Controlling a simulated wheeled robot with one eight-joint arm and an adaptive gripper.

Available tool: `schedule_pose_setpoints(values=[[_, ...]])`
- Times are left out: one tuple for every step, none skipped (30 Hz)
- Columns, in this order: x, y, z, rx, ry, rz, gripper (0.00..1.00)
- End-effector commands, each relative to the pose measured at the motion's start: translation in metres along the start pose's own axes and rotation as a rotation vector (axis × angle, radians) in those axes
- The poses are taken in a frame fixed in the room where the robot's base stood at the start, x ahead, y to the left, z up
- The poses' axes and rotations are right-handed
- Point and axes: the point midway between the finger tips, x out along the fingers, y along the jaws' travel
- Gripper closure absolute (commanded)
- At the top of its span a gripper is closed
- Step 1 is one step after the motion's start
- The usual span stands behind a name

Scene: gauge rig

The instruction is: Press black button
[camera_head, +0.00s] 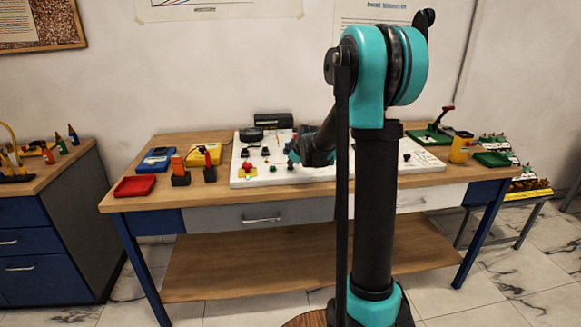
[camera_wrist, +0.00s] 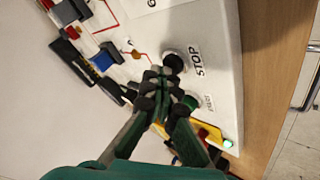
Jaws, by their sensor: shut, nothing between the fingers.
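The black button (camera_wrist: 174,63) shows in the wrist view beside the word STOP, near the edge of the white panel (camera_wrist: 222,45). A green button (camera_wrist: 190,102) sits beside it, by a second, smaller label. My gripper (camera_wrist: 156,84) is shut and empty, its fingertips together. In the picture the tips lie just left of and below the black button and overlap its edge; I cannot tell whether they touch it. In the head view my gripper (camera_head: 292,153) is over the white panel (camera_head: 330,172), small and partly blurred; the black button cannot be singled out there.
Red tray (camera_head: 135,186), blue box (camera_head: 157,159) and small stands are farther left. A yellow cup (camera_head: 461,148) is on the right.

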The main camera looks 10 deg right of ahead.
Motion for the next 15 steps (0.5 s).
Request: schedule_pose_setpoints(values=[[-0.001,0.0,0.0,0.0,0.0,0.0,1.0],[-0.001,0.001,-0.001,0.0,0.0,0.0,1.0],[-0.002,0.002,-0.001,0.0,0.0,0.0,1.0],[-0.003,0.002,-0.002,0.0,0.0,0.0,1.0],[-0.004,0.003,-0.003,0.0,0.0,0.0,1.0],[-0.006,0.004,-0.004,0.0,0.0,0.0,1.0],[-0.007,0.004,-0.004,0.0,0.0,0.0,1.0],[-0.008,0.005,-0.005,0.0,0.0,0.0,1.0],[-0.009,0.006,-0.006,0.0,0.0,0.0,1.0],[-0.01,0.007,-0.007,0.0,0.0,0.0,1.0],[-0.011,0.008,-0.008,0.0,0.0,0.0,1.0],[-0.012,0.009,-0.009,0.0,0.0,0.0,1.0],[-0.013,0.009,-0.009,0.0,0.0,0.0,1.0],[-0.013,0.009,-0.009,0.0,0.0,0.0,1.0],[-0.013,0.009,-0.009,0.0,0.0,0.0,1.0]])
